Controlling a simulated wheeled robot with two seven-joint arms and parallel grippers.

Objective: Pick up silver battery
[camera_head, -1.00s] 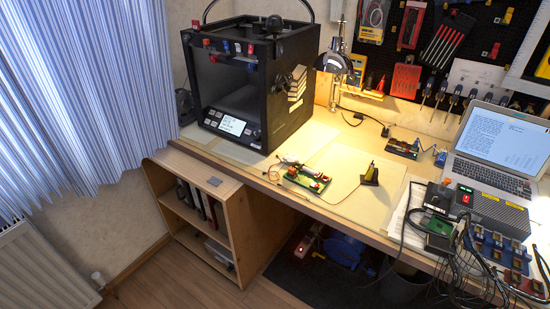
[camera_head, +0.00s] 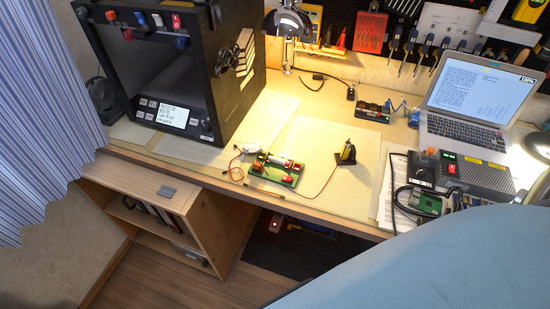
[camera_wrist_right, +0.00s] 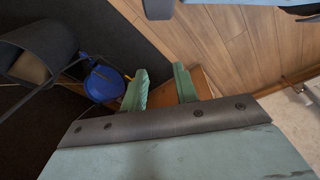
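A small green circuit board (camera_head: 264,175) lies on the workbench near its front edge, with red parts and wires on it. A pale silver cylinder (camera_head: 279,161), which looks like the silver battery, sits on the board, partly among the red parts. It is too small to tell details. My right gripper (camera_wrist_right: 159,86) shows in the right wrist view with its two green fingers apart and nothing between them. It is over the floor area, away from the board. My left gripper is in neither view.
A black 3D printer (camera_head: 185,70) stands left of the board. A small upright yellow-and-black object (camera_head: 347,152) is to its right, then a laptop (camera_head: 470,105) and a grey power box (camera_head: 474,172). The bench's front edge is close. A blue reel (camera_wrist_right: 101,84) lies below.

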